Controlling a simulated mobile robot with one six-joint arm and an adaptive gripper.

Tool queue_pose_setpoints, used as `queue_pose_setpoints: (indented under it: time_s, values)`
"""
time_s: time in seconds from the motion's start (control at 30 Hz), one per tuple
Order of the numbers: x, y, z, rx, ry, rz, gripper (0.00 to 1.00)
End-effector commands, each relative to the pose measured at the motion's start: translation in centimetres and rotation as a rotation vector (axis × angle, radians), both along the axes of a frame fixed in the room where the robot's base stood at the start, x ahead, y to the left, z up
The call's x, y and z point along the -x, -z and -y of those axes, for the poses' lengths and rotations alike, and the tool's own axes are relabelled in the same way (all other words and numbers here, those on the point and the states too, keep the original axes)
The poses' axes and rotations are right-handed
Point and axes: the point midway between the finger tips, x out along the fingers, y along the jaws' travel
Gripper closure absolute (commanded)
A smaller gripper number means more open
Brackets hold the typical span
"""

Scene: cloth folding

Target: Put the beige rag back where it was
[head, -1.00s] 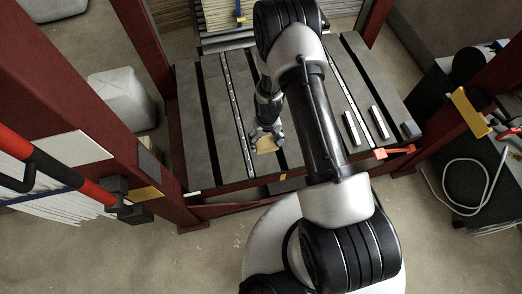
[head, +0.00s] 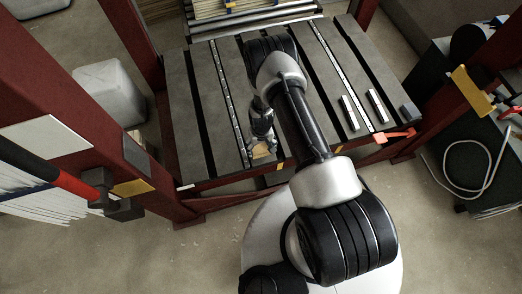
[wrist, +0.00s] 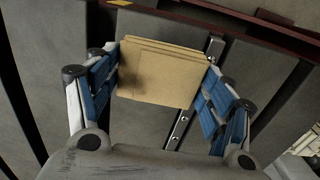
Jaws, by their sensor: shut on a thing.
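The beige rag (head: 262,151) is folded into a small layered rectangle. In the wrist view the rag (wrist: 160,72) spans the space between the two blue-padded fingers of my gripper (wrist: 162,92). The gripper is shut on it, with a finger at each side edge. In the head view my gripper (head: 262,139) points down over the slotted grey table (head: 200,115), close to its front edge. I cannot tell whether the rag touches the table top.
Two metal bars (head: 349,113) and a dark block (head: 410,111) lie on the table's right part. Red posts (head: 140,150) stand at both sides. A white canister (head: 110,92) stands on the floor at left. The table's left part is clear.

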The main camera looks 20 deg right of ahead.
Motion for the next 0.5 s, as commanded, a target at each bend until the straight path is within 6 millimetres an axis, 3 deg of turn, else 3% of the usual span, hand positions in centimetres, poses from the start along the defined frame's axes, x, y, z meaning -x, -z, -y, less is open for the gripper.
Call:
queue_pose_setpoints:
  time_s: [0.03, 0.17, 0.5]
  values:
    - [0.1, 1.2, 0.0, 0.000, 0.000, -0.001, 0.48]
    - [0.1, 3.0, 0.0, 0.000, 0.000, -0.001, 0.48]
    - [0.0, 3.1, 0.0, 0.000, 0.000, -0.001, 0.48]
